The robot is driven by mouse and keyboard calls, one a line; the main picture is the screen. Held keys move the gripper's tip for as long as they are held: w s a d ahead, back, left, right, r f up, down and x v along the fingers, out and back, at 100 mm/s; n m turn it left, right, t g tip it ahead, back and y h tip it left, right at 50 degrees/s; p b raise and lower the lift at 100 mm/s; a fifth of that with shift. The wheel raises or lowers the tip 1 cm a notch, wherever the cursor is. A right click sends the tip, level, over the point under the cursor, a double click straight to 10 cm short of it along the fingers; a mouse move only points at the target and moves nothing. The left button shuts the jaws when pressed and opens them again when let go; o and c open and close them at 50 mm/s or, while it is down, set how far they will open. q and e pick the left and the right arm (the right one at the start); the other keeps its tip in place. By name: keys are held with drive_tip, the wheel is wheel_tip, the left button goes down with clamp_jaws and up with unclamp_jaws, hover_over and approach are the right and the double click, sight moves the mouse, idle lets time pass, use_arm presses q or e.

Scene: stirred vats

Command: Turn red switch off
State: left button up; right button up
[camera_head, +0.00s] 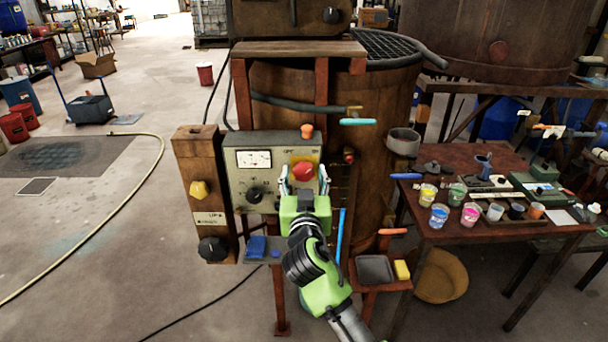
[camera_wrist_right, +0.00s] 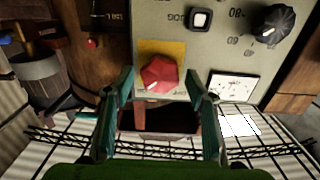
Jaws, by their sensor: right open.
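The red switch (camera_head: 303,171) is a faceted red knob on a yellow plate, on the right part of a grey-green control panel (camera_head: 238,182). It also shows in the right wrist view (camera_wrist_right: 160,73), where the panel lettering is upside down and a small white mark shows on the knob. My right gripper (camera_head: 304,180) is in front of the panel, open, its green body just below the knob. In the wrist view its two fingers (camera_wrist_right: 160,82) flank the knob on either side with gaps; contact cannot be told. My left gripper is not in view.
The panel also carries a meter (camera_head: 254,159), a black dial (camera_head: 255,194) and an orange button (camera_head: 307,131) on top. A wooden box (camera_head: 196,165) with yellow and black knobs stands left. A table (camera_head: 450,159) with paint cups stands right. The floor at left is mostly open.

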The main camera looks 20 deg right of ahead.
drive_tip(key=c, duration=1.1)
drive_tip(key=shift+n, duration=0.4)
drive_tip(key=n+p, duration=0.1)
drive_tip(key=n, duration=0.3)
drive_tip(key=shift+a, duration=0.1)
drive_tip(key=n+p, duration=0.1)
drive_tip(key=n, duration=0.3)
drive_tip(key=shift+n, duration=0.3)
drive_tip(key=n+p, duration=0.2)
drive_tip(key=n, duration=0.3)
drive_tip(key=shift+p, duration=0.3)
drive_tip(key=shift+a+f+n+p, duration=0.15)
drive_tip(key=shift+n+p, duration=0.55)
drive_tip(key=shift+n, duration=1)
drive_tip(key=shift+f, duration=0.1)
